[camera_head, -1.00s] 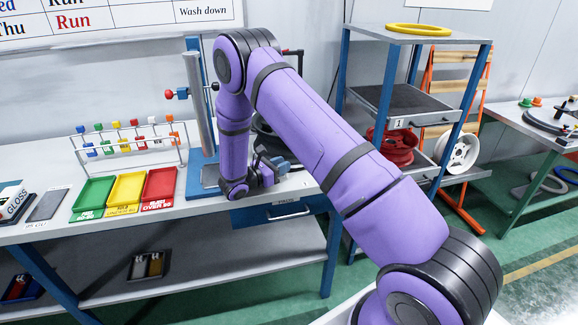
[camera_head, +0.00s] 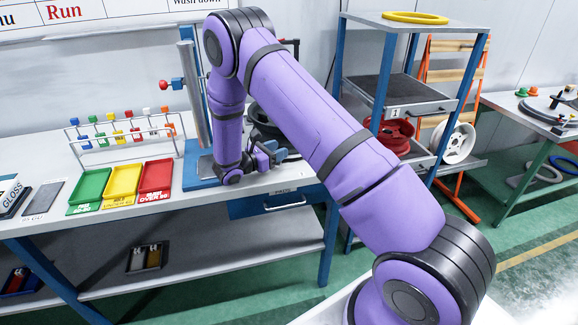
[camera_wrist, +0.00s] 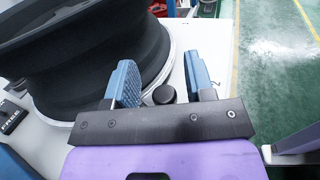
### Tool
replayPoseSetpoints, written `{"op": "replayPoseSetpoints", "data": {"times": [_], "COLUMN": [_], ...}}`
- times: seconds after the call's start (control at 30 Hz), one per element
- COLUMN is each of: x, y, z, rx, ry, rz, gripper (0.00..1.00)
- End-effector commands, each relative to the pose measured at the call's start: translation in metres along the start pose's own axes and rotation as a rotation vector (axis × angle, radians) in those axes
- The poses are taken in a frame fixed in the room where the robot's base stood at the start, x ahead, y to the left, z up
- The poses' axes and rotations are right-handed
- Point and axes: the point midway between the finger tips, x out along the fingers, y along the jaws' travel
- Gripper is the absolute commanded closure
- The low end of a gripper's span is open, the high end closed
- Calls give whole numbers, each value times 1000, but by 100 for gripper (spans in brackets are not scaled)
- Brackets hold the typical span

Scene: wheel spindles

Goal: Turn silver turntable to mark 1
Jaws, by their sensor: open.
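My gripper (camera_head: 272,152) is low over the workbench beside a black wheel (camera_head: 262,122), partly hidden by my arm in the head view. In the wrist view, my gripper (camera_wrist: 160,68) has its two blue fingers apart. A small black knob (camera_wrist: 164,94) lies between them, and I cannot tell whether either finger touches it. The black wheel (camera_wrist: 95,65) fills the upper left. A thin silver rim (camera_wrist: 174,62), seemingly the turntable's, shows under the wheel; the rest is hidden. A small dark mark (camera_wrist: 215,82) shows by the right finger, hard to read.
A black block marked FREE (camera_wrist: 11,117) sits at the left in the wrist view. A blue-based post (camera_head: 194,95) stands left of my gripper. Green, yellow and red trays (camera_head: 122,186) lie further left. A blue shelf rack (camera_head: 400,90) stands right, with a red wheel (camera_head: 392,136).

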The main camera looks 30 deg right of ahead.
Motion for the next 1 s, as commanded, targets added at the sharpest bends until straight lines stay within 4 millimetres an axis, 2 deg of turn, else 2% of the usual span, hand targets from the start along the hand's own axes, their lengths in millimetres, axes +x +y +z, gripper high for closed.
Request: {"op": "replayPoseSetpoints", "data": {"times": [0.07, 0.7, 0.83, 1.0], "x": [-1, -37, -42, -45], "y": [1, -126, -142, -152], "z": [17, 28, 30, 31], "rx": [4, -3, -2, 0], "ry": [-2, -2, -1, -1], "rz": [2, 3, 1, 1], "gripper": [51, 51, 51, 51]}}
